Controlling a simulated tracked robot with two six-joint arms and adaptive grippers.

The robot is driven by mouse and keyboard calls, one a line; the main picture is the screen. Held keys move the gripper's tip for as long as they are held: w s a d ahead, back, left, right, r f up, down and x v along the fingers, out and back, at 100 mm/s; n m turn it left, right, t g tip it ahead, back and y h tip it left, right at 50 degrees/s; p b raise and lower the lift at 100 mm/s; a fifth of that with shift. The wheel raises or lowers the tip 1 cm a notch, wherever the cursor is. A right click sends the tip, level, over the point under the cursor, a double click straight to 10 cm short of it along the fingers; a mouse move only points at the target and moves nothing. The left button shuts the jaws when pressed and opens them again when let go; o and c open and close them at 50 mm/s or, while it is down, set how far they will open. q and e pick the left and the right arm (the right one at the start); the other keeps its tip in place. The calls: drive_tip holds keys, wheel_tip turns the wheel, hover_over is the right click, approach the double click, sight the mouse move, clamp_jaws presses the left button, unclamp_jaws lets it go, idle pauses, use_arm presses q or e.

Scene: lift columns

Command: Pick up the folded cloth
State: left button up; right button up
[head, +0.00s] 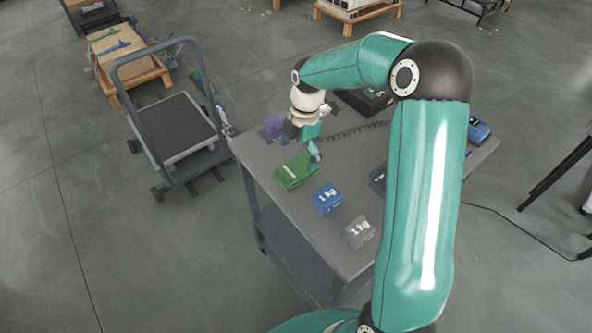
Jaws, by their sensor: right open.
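The folded cloth (292,173) looks like a flat green stack with a pale mark on top. It lies near the left edge of the grey table (345,240). My right gripper (307,149) is open just beyond the cloth, pointing down close to it. I cannot tell whether a fingertip touches the cloth. My left gripper is out of view.
A blue 1 kg block (327,199) and a grey 1 kg block (359,232) stand nearer on the table. A purple object (273,128) and a coiled cable (352,132) are beyond. A platform cart (172,125) stands left of the table.

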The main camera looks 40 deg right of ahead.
sight(297, 167)
drive_tip(key=shift+s+a+f+p, duration=0.1)
drive_tip(key=shift+a+f+p, duration=0.1)
drive_tip(key=shift+f, duration=1)
drive_tip(key=shift+a+f+p, duration=0.2)
drive_tip(key=shift+f, duration=0.95)
drive_tip(key=c, duration=1.2)
drive_tip(key=shift+r, duration=0.2)
wheel_tip(297, 167, up, 20)
drive_tip(key=shift+f, duration=0.15)
